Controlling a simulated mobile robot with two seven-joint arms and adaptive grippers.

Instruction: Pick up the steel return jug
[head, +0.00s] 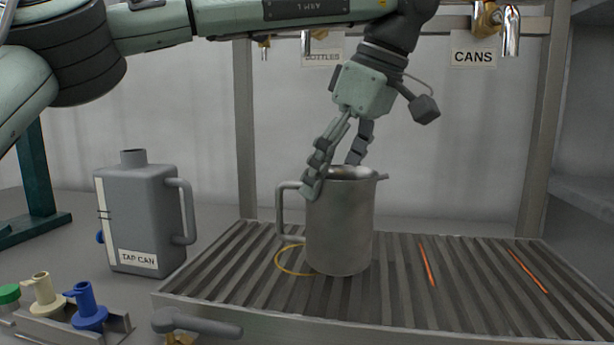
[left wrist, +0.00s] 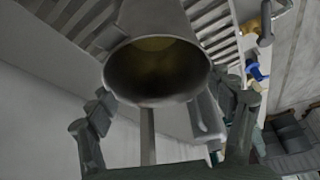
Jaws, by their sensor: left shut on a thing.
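The steel return jug (head: 340,235) is a grey metal jug with a handle on its left and a small spout on its right. It looks upright on or just over the slatted drain grate; I cannot tell if there is a gap. My left gripper (head: 335,176) comes down from above and is shut on the jug at its upper part, one finger on the near left side, the other behind the rim. In the left wrist view, the jug's open mouth (left wrist: 156,72) lies between the fingers of the left gripper (left wrist: 168,98). My right gripper is not in view.
A grey tap can (head: 140,220) stands left of the grate (head: 470,290). A yellow ring (head: 288,262) and orange marks lie on the grate. Taps hang above, with a CANS sign (head: 473,57). Small capped fittings (head: 88,305) and a lever handle (head: 200,323) are at the front left.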

